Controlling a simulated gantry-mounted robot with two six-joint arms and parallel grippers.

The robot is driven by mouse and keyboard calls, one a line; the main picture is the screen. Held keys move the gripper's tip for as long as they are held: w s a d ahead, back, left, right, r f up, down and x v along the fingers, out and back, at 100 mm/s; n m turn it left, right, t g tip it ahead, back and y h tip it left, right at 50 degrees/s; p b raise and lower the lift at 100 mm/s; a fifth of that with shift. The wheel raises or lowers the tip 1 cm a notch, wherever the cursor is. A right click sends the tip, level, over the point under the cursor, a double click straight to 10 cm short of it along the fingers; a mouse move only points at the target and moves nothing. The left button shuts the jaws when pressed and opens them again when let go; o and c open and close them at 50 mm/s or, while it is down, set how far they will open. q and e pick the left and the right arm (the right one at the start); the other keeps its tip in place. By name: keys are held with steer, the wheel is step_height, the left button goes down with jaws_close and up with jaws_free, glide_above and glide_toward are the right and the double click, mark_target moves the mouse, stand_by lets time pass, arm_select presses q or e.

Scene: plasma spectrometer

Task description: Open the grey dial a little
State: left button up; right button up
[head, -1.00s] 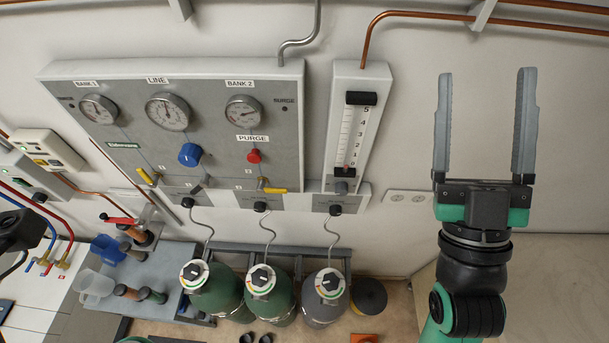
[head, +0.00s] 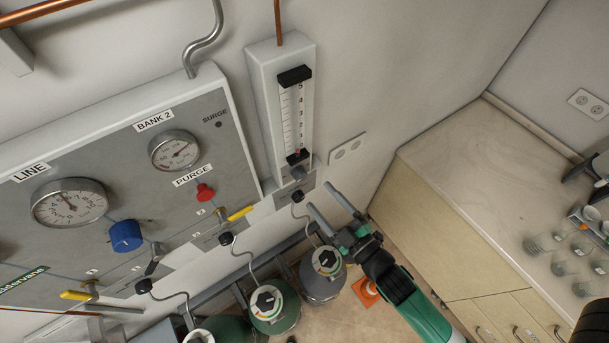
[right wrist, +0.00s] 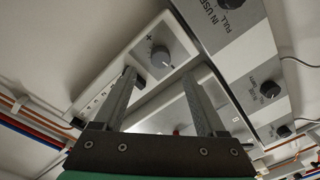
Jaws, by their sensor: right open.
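The grey dial (head: 298,173) is a small round knob at the foot of the white flowmeter (head: 281,110) on the wall. In the right wrist view the grey dial (right wrist: 160,57) shows just beyond the fingertips, roughly between them in the picture. My right gripper (head: 319,196) is open and empty, below and right of the dial in the head view, with its fingers pointing up-left toward the wall. In the right wrist view both fingers (right wrist: 160,76) are spread apart. I see no contact with the dial. My left gripper is not in view.
Left of the flowmeter is the grey gauge panel (head: 120,180) with a blue knob (head: 125,236) and a red knob (head: 205,193). A black knob (head: 298,196) sits just below the dial. Gas cylinders (head: 322,285) stand beneath. A cabinet counter (head: 480,190) is on the right.

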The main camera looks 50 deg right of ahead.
mark_target(303, 178)
steer(key=w, duration=0.2)
steer(key=w+d, duration=0.1)
steer(key=w, duration=0.2)
steer(key=w+p, duration=0.1)
steer(key=w, duration=0.1)
steer(key=shift+w+d, duration=0.15)
steer(key=shift+w, duration=0.05)
jaws_close()
